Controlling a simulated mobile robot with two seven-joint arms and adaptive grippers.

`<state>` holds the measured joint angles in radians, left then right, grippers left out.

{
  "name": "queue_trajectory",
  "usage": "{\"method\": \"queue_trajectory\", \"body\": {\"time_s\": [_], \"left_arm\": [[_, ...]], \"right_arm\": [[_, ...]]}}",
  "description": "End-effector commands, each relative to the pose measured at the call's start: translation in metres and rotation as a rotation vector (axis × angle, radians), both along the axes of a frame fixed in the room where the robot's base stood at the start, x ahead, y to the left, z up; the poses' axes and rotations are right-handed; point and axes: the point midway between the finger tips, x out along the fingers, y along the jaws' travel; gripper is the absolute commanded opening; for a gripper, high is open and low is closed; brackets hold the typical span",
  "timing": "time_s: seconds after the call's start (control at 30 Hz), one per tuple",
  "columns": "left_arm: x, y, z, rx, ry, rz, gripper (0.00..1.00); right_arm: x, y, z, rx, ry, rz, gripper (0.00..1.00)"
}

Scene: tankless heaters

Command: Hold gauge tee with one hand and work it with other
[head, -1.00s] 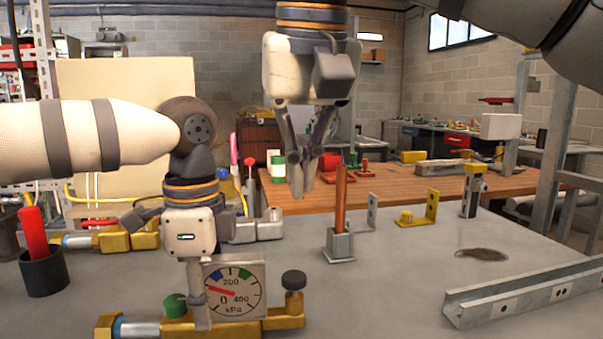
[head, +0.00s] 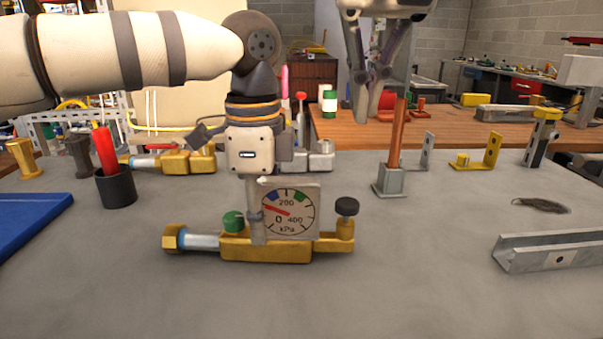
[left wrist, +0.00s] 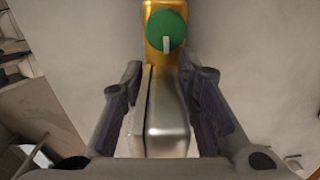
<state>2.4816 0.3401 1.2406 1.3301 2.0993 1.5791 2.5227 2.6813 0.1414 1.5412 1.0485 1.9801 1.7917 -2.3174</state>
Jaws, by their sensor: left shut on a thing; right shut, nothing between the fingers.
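The gauge tee (head: 265,252) is a brass body lying on the grey bench, with a square white kPa gauge (head: 291,210), a green knob (head: 233,221), a black knob (head: 347,206) and a brass hex end at the left. Its red needle points to the upper left. My left gripper (head: 257,230) comes down from above and is shut on the gauge. In the left wrist view its fingers flank the grey gauge housing (left wrist: 168,115), with the green knob (left wrist: 166,29) beyond. My right gripper (head: 361,116) is shut and empty, raised behind and right of the tee.
An orange rod in a grey block (head: 389,181) stands right of the tee. A metal channel (head: 545,250) lies at the right. A black cup (head: 116,188) with a red handle stands left, near a blue tray (head: 28,228). The bench front is clear.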

Motion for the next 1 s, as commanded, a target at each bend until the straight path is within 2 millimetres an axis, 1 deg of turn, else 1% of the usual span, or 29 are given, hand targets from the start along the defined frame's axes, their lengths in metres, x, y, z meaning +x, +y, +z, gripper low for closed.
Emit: {"method": "queue_trajectory", "body": {"time_s": [0.9,0.97,1.0], "left_arm": [[0.000,0.000,0.000,0.000,0.000,0.000,0.00],[0.000,0.000,0.000,0.000,0.000,0.000,0.00],[0.000,0.000,0.000,0.000,0.000,0.000,0.00]], "right_arm": [[0.000,0.000,0.000,0.000,0.000,0.000,0.00],[0.000,0.000,0.004,0.000,-0.001,-0.001,0.00],[0.000,0.001,0.010,0.001,-0.002,-0.002,0.00]]}}
